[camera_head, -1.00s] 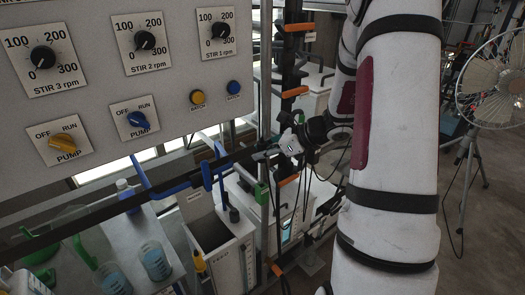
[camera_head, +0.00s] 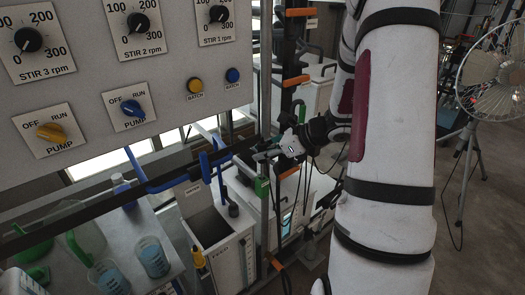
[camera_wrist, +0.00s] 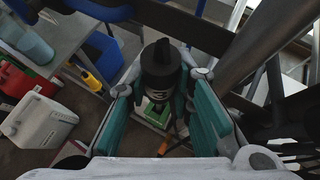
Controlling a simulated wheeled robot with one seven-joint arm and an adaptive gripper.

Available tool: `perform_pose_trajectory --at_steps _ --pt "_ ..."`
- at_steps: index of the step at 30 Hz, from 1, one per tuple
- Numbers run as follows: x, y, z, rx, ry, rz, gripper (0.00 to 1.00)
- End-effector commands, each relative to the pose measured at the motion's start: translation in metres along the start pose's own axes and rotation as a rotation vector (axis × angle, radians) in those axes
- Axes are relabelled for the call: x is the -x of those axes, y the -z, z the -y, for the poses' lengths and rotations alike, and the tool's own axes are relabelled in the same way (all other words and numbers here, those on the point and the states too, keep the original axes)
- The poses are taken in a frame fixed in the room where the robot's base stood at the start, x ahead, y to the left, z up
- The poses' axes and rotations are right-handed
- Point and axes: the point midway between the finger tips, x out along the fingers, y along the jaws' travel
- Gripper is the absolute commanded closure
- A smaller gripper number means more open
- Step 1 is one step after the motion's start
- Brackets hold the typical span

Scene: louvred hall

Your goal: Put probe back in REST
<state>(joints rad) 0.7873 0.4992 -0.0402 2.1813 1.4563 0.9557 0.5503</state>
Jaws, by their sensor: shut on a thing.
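My gripper (camera_head: 268,154) is below and right of the control panel, beside a dark rail. In the wrist view my gripper (camera_wrist: 160,98) has its teal-padded fingers on either side of a black, stepped cylinder, which looks like the probe (camera_wrist: 161,66), and is shut on it. The probe's far end is hidden behind its own top. A small green block (camera_wrist: 157,108) shows below it in the wrist view. A green piece (camera_head: 262,188) also shows just under my gripper in the head view. I cannot read a REST label anywhere.
A control panel (camera_head: 165,80) with knobs fills the upper left. A grey open-topped box (camera_head: 222,250) stands below my gripper, with blue pipes (camera_head: 205,168) beside it. Beakers (camera_head: 152,258) stand lower left. A dark post with orange clips (camera_head: 290,90) is close by. A fan (camera_head: 492,85) stands right.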

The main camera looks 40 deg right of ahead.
Motion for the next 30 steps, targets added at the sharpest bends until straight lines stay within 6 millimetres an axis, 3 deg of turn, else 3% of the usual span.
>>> perform_pose_trajectory --at_steps 30 --pt "-0.019 0.027 0.000 0.000 0.000 0.000 1.00"
